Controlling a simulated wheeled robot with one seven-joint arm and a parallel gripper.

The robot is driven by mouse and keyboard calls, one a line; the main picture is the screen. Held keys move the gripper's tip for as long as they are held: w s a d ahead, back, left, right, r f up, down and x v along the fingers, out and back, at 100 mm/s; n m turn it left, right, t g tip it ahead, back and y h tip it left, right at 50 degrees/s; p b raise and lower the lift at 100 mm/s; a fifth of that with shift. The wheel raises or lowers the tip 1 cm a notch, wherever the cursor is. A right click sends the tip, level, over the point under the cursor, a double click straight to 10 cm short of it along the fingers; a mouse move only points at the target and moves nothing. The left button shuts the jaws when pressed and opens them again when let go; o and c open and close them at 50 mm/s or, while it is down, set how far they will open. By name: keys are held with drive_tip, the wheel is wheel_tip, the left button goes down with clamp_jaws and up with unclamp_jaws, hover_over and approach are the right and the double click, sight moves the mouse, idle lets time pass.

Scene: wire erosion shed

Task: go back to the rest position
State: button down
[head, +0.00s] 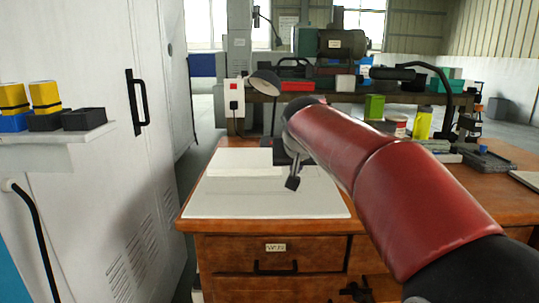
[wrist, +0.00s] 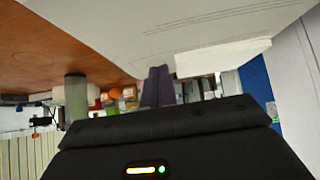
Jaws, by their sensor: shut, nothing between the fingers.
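My red arm reaches from the lower right over the wooden bench (head: 190,217). My gripper (head: 293,183) hangs at its far end above the white sheet (head: 225,207) on the bench top. In the wrist view the two dark fingers (wrist: 158,87) are together with nothing between them. The wrist picture looks upside down, with the sheet (wrist: 150,20) along its top. In the head view the arm hides part of the bench.
A white cabinet (head: 155,190) with a black handle stands left, with a shelf (head: 60,136) holding yellow, blue and black blocks. A lamp (head: 265,82), a green box (head: 374,106) and a yellow-green bottle (head: 422,123) stand behind. The sheet's left part is clear.

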drive_tip(key=s+d+f+g, duration=0.1)
drive_tip(key=s+d+f, duration=0.2)
drive_tip(key=s, duration=0.8)
drive_tip(key=s+d+f+g, duration=0.1)
drive_tip(key=s+d+f, duration=0.2)
drive_tip(key=s+f, duration=0.5)
drive_tip(key=s+d+f+g, duration=0.1)
drive_tip(key=s+d+f, duration=0.2)
drive_tip(key=s, duration=1.2)
wheel_tip(320, 180, down, 3)
